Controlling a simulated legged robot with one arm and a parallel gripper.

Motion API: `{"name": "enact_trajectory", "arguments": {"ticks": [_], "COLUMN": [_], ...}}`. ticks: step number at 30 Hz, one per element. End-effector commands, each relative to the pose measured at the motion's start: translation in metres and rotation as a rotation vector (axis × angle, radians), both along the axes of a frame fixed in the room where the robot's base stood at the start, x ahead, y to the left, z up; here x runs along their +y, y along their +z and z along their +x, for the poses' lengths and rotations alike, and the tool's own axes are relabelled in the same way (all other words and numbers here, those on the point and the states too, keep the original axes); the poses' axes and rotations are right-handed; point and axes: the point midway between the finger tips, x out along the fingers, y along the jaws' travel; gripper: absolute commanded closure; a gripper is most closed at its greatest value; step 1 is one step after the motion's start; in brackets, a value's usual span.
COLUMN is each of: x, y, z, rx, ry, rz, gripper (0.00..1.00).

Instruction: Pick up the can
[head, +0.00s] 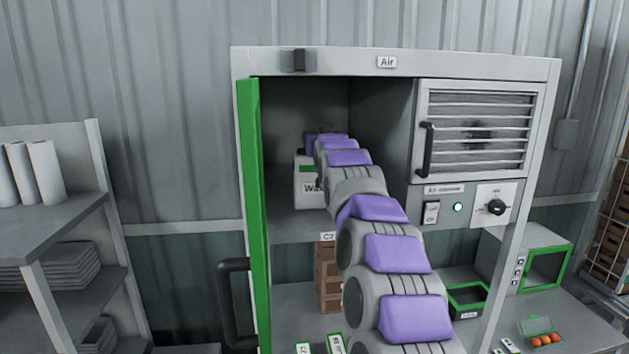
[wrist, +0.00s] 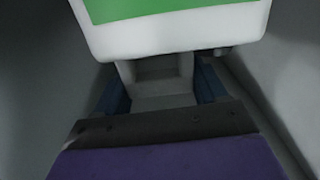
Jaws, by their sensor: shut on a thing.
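The can (head: 307,188) is white with a green band and a label starting "Wa", partly hidden by my arm. It is inside the upper compartment of the grey cabinet (head: 247,62), and I cannot tell whether it touches the shelf. In the wrist view the can (wrist: 175,38) fills the top of the picture, with its green panel cut off by the edge. My gripper (wrist: 160,84) has a blue finger on either side of a pale narrow part below the can's body, and is shut on it. In the head view my arm hides the gripper's fingers.
The cabinet's green-edged door (head: 253,200) stands open at the left of my arm. A louvred panel (head: 478,130) and a switch plate (head: 432,212) are at the right. A brown box (head: 327,275) stands below the compartment. A shelf (head: 50,225) with white rolls is at far left.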

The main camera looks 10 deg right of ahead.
Motion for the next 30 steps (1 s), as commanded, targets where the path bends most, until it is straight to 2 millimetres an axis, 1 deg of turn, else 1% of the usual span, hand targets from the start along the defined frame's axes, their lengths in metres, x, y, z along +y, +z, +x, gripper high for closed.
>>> {"name": "enact_trajectory", "arguments": {"ticks": [1,3,4,17,20,25,30], "x": [0.001,0.0,0.0,-0.001,-0.001,-0.002,-0.002], "y": [-0.001,-0.001,-0.001,0.001,0.005,0.019,0.028], "z": [0.0,0.0,0.0,-0.001,-0.001,-0.003,-0.004], "rx": [0.002,0.002,0.002,0.001,0.0,-0.008,-0.007], "ry": [0.002,0.003,0.003,0.002,0.001,0.0,0.0], "rz": [0.004,0.005,0.005,0.005,0.004,0.006,0.004], "gripper": [0.93,0.99,1.0,1.0,1.0,1.0,1.0]}}
